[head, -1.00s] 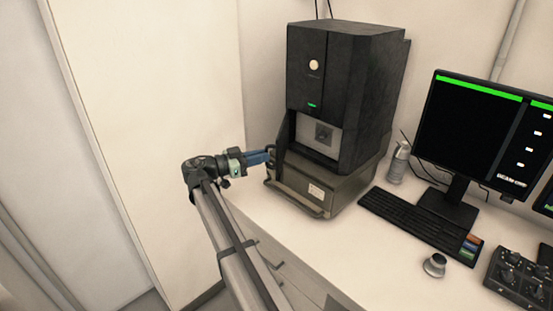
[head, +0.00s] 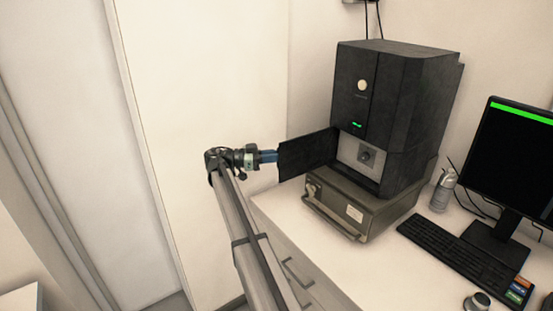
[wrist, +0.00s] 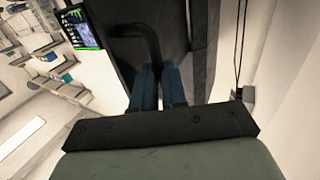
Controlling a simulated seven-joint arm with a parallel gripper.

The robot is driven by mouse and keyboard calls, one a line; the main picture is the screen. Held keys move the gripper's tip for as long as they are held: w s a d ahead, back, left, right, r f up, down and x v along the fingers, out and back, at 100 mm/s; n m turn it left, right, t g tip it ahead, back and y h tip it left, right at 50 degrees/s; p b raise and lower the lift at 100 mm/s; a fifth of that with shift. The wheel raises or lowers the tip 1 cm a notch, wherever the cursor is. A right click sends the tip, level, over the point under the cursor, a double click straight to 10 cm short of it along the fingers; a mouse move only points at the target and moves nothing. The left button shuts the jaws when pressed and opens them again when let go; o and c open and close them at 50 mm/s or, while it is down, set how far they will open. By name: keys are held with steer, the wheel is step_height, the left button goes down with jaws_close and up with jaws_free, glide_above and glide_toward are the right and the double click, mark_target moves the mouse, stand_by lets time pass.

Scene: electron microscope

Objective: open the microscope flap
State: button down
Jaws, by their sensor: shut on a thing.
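The black microscope (head: 405,105) stands on a grey-brown base unit on the counter. Its flap (head: 308,153) is a dark panel swung out to the left from the front, and the light front panel with a round port (head: 366,156) is exposed. My gripper (head: 275,156) reaches in from the left and meets the flap's outer left edge. In the wrist view, my gripper's blue fingers (wrist: 158,88) are close together at the dark flap (wrist: 172,55), next to a curved black handle (wrist: 140,35). The exact contact at the fingertips is partly hidden.
The base unit (head: 385,215) has a front handle bar below the flap. A keyboard (head: 455,250), a monitor (head: 515,160) and a grey bottle (head: 443,190) stand to the right. A pale wall panel (head: 205,100) is behind my arm.

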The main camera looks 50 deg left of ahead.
steer(key=shift+w+d+f, duration=0.1)
steer(key=shift+w+f, duration=0.05)
steer(key=shift+w, duration=0.2)
steer(key=c, duration=1.4)
jaws_free()
steer(key=shift+o, duration=1.2)
steer(key=shift+s, duration=0.1)
steer(key=shift+s, duration=0.1)
steer(key=v, duration=0.7)
steer(key=shift+s, duration=0.15)
steer(key=shift+c, duration=0.4)
